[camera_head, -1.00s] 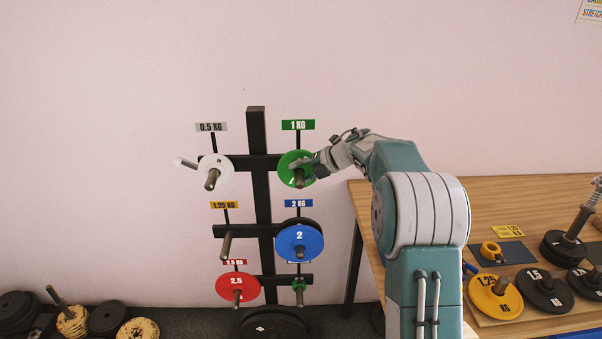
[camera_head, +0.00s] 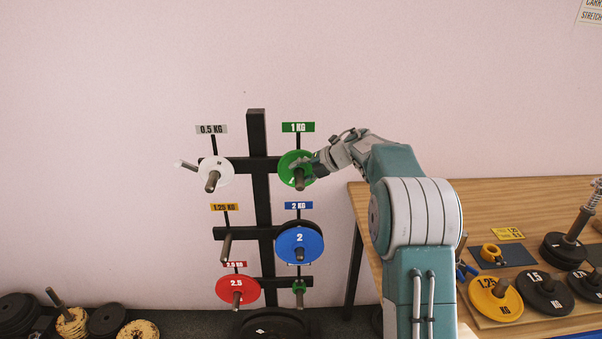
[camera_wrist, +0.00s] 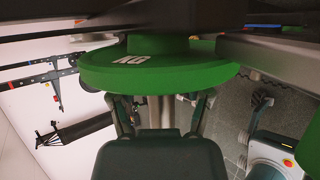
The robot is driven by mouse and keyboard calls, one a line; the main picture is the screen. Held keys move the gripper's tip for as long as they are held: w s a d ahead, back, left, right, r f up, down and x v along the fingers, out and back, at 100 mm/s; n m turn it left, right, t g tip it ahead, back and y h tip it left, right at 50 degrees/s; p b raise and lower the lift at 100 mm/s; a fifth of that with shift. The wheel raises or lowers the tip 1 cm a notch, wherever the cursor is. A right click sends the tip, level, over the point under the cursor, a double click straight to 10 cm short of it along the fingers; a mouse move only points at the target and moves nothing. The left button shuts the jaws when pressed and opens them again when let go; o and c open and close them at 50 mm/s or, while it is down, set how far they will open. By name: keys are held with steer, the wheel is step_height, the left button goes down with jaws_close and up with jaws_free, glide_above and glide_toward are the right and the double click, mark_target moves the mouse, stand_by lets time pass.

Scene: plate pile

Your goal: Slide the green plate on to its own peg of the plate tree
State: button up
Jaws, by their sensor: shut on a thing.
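The green plate (camera_head: 290,161) is on the upper right peg of the plate tree, under the green "1 KG" sign (camera_head: 298,127). The peg's end (camera_head: 299,181) sticks out through the plate toward me. My gripper (camera_head: 318,164) is shut on the plate at its right side. In the wrist view the green plate (camera_wrist: 160,70) fills the top middle, with part of "KG" showing, and my gripper's fingers (camera_wrist: 160,105) reach up to its edge. The plate tree's black post (camera_head: 257,130) stands left of the plate.
A white plate (camera_head: 217,165) is on the upper left peg, a blue plate (camera_head: 300,244) below the green one, and a red plate (camera_head: 237,290) lower left. The "1.25 KG" peg (camera_head: 226,243) is bare. A wooden table (camera_head: 480,200) with several weights stands right.

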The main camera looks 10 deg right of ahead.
steer(key=o, duration=1.4)
steer(key=shift+w+r, duration=0.1)
steer(key=shift+r, duration=0.05)
steer(key=shift+c, duration=0.2)
steer(key=shift+f, duration=0.2)
steer(key=v, duration=1.2)
steer(key=shift+w+r, duration=0.1)
steer(key=shift+r, duration=0.05)
